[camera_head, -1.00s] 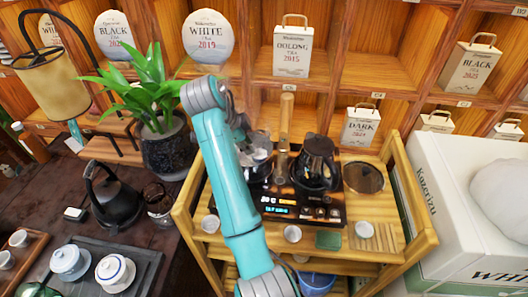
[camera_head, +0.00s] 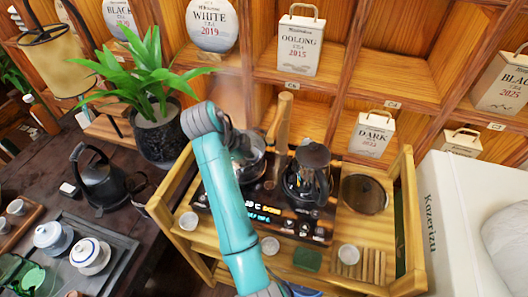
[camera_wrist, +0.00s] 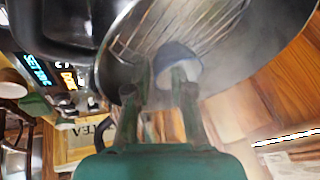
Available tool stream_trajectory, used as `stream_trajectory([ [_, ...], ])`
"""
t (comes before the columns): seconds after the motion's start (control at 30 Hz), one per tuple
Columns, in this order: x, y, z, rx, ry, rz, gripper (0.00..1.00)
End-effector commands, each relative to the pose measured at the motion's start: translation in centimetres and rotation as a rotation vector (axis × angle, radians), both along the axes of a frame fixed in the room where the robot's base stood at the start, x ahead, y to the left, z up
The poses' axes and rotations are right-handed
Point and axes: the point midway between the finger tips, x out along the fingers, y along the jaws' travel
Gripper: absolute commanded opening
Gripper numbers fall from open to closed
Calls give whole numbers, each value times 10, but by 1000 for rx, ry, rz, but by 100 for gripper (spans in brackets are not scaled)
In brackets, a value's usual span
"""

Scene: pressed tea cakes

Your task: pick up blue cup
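The blue cup (camera_wrist: 178,56), dark blue with a pale inside, shows in the wrist view on a wire rack inside a round metal pot (camera_wrist: 262,62). My gripper (camera_wrist: 160,72) reaches into the pot with two fingers apart. One finger overlaps the cup's opening and the other is just left of the cup, with a gap between. Whether either finger touches the cup is unclear. In the head view the pot (camera_head: 252,160) is partly behind my arm, and the cup and fingertips are hidden.
A dark kettle (camera_head: 308,172) stands beside the pot on a black cooker (camera_head: 262,214) with a lit display. Small white cups (camera_head: 270,246) stand along the wooden cart's (camera_head: 385,285) front. A leafy plant (camera_head: 155,120) stands left. A white box (camera_head: 465,215) stands right.

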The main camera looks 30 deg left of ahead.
Motion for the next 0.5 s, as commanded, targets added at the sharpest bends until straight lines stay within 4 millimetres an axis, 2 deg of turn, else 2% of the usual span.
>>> stream_trajectory([
  [0.13,-7,3,-6,0,-1,1,22],
  [0.37,-7,4,-6,0,-1,0,22],
  [0.47,-7,4,-6,0,-1,0,2],
  [0.5,-7,4,-6,0,-1,0,0],
])
